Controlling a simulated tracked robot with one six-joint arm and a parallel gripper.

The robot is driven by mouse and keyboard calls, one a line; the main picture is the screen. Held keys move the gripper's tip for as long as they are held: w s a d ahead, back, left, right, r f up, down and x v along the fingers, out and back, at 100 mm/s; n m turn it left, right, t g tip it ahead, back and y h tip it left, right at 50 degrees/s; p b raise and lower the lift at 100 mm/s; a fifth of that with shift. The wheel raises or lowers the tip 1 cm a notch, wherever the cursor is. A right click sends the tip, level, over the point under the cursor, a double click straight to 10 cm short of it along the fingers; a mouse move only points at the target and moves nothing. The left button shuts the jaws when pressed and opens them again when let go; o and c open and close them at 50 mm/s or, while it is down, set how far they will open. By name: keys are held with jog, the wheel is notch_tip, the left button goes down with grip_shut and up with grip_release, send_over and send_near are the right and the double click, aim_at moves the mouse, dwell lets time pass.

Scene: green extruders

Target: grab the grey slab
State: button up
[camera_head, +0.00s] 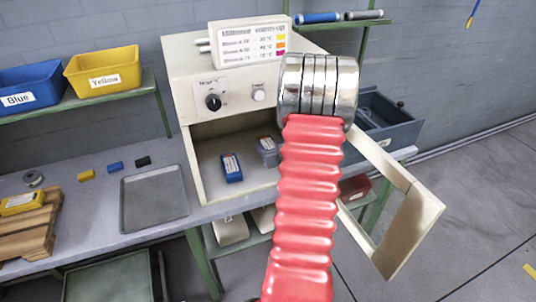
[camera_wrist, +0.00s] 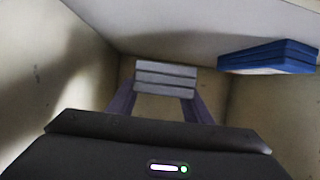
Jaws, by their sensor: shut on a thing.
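The grey slab (camera_wrist: 166,76) is between the two dark fingers of my gripper (camera_wrist: 163,94) in the wrist view. The fingers are shut on its sides. In the head view the grey slab (camera_head: 267,151) shows in part inside the open cream machine, with a label on top; my red arm covers its right side. My gripper is hidden behind the arm in that view.
A blue slab (camera_head: 231,168) lies just left of the grey one in the machine's chamber (camera_head: 210,146); it also shows in the wrist view (camera_wrist: 268,57). Chamber walls stand close around my gripper. The machine's door (camera_head: 410,230) hangs open at right.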

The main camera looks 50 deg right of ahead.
aim_at(269, 145)
jog(key=shift+r, duration=2.6)
